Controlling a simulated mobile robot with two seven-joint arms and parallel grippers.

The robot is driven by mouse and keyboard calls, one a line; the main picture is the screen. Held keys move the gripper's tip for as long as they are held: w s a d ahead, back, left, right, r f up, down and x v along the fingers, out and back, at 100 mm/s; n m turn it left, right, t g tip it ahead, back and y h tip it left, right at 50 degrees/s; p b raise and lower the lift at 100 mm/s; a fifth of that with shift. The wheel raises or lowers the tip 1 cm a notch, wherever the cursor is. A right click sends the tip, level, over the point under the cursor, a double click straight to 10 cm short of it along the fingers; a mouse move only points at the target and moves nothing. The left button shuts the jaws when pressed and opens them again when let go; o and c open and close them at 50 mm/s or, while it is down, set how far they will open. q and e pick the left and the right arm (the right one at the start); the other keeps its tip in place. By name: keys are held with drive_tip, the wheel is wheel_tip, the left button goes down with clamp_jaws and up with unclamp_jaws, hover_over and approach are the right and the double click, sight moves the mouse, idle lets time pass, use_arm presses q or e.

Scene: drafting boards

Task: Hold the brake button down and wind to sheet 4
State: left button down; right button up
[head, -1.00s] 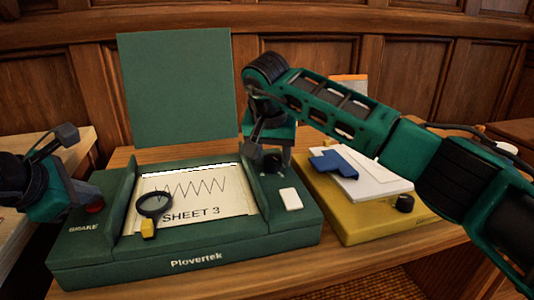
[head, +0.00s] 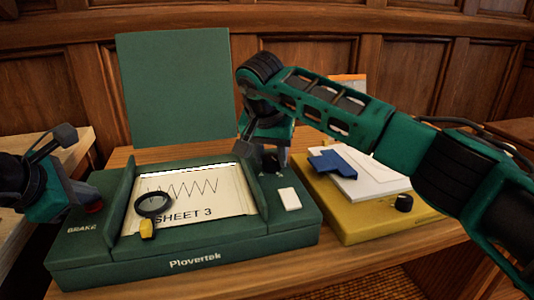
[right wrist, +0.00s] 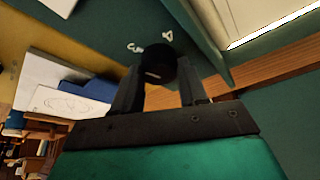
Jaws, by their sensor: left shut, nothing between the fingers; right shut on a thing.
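The green Plovertek board (head: 195,264) holds paper marked SHEET 3 (head: 205,201) with a zigzag line in its window. The red brake button (head: 94,207) is at its left, above the word BRAKE. My left gripper (head: 83,195) is shut and empty, its tips at the button and partly covering it; how far the button is down is hard to tell. My right gripper (right wrist: 155,90) is shut on the black winding knob (right wrist: 158,62), beside small white marks in the right wrist view. In the head view my right gripper (head: 266,148) partly hides the knob.
A magnifier (head: 150,207) with a yellow handle lies over the paper window. A white block (head: 288,199) sits on the board's right side. A yellow case (head: 360,227) with papers, a blue piece (head: 333,163) and a black knob (head: 403,203) stands to the right. A green panel (head: 178,88) rises behind.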

drive_tip(key=m+h, duration=0.1)
drive_tip(key=m, duration=0.1)
drive_tip(key=m+h, duration=0.1)
drive_tip(key=m, duration=0.2)
drive_tip(key=shift+w+a+g, duration=0.1)
drive_tip(key=shift+g, duration=0.3)
drive_tip(key=shift+m+g+h, duration=0.4)
drive_tip(key=shift+m+g, duration=0.2)
drive_tip(key=shift+m, duration=1.3)
